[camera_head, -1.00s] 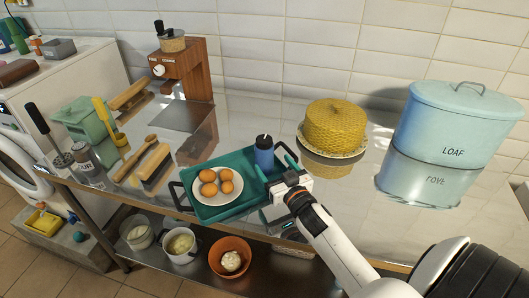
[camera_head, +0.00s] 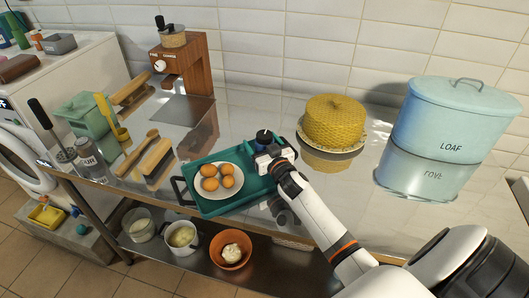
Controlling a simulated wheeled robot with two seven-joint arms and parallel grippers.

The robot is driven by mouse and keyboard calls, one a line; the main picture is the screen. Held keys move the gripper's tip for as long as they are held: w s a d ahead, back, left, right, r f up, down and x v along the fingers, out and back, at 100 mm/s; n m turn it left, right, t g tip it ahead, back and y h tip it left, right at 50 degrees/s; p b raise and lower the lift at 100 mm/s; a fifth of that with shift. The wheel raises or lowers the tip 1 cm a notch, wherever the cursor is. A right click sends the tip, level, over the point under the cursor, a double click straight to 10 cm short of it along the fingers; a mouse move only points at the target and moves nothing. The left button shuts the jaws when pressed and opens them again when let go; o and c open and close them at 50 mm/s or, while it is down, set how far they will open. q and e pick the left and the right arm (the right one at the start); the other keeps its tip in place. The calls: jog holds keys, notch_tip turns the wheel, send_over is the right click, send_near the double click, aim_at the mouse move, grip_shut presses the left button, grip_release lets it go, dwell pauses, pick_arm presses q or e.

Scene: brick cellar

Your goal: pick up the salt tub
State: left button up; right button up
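A small blue tub (camera_head: 264,139) with a black lid stands on the teal tray; it is the likely salt tub, though no label on it can be read. My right gripper (camera_head: 264,148) is at the tub, in front of it and covering its lower part. The fingers are mostly hidden, so whether they are closed on the tub cannot be seen. The tray (camera_head: 213,209) also carries a white plate (camera_head: 210,198) with several brown eggs (camera_head: 228,181). My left gripper is not in view.
A yellow woven dome (camera_head: 334,121) stands right of the tub, with a blue LOAF bin (camera_head: 455,125) beyond. Brushes (camera_head: 158,160), a grey labelled tin (camera_head: 88,158) and a wooden grinder (camera_head: 185,65) stand left.

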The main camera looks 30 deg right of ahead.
jog(key=c, duration=1.1)
